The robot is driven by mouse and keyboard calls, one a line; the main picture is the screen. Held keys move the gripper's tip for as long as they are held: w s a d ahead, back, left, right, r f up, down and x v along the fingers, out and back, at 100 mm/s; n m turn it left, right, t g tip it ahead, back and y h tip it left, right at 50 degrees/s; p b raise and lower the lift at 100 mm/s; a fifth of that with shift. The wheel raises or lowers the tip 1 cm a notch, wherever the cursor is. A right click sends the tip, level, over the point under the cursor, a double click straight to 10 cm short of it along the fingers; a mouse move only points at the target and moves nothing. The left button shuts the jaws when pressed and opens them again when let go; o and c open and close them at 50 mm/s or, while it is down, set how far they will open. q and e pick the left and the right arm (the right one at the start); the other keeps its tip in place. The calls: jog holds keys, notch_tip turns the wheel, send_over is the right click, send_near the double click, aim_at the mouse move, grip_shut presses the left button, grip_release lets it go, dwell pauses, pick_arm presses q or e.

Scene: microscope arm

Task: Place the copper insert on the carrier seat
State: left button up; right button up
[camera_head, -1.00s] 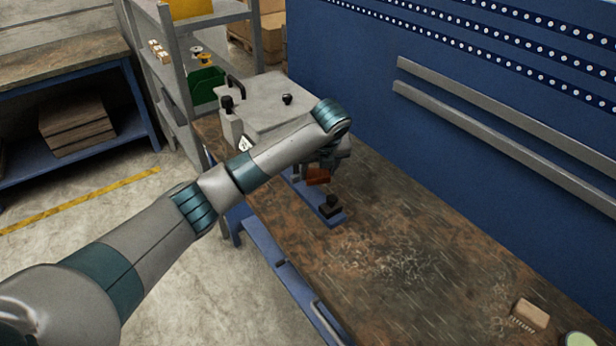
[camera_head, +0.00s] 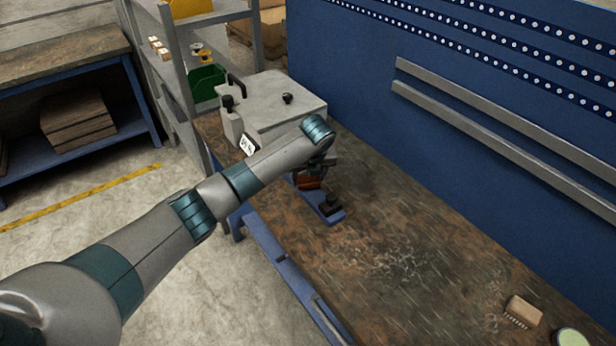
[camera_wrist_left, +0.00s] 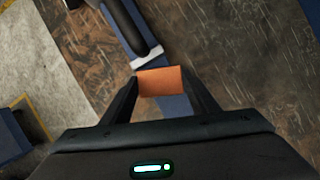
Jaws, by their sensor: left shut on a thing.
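My left gripper (camera_wrist_left: 160,92) is shut on the orange-brown copper insert (camera_wrist_left: 160,81), which sits between the two dark fingers in the left wrist view. In the head view the copper insert (camera_head: 310,183) shows under my left wrist, over or close to a blue carrier (camera_head: 331,217) on the bench. The carrier has a black block or clamp (camera_head: 330,205) at its near end. The wrist view shows part of the blue carrier (camera_wrist_left: 176,106) below the insert. I cannot tell whether insert and seat touch. My right gripper is not in view.
A light grey machine box (camera_head: 270,105) with black knobs stands on the wooden bench (camera_head: 420,240) behind my left arm. A brush (camera_head: 523,312) and a round tin (camera_head: 571,338) lie at the near right. The middle of the bench is clear. A blue panel wall (camera_head: 450,120) runs behind it.

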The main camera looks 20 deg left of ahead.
pick_arm(q)
jog(key=shift+f, duration=0.45)
jog(key=shift+f, duration=0.1)
jog(key=o, duration=1.5)
jog(key=shift+b+v, duration=1.25)
jog(key=shift+v, duration=4.8)
jog(key=shift+s, duration=0.1)
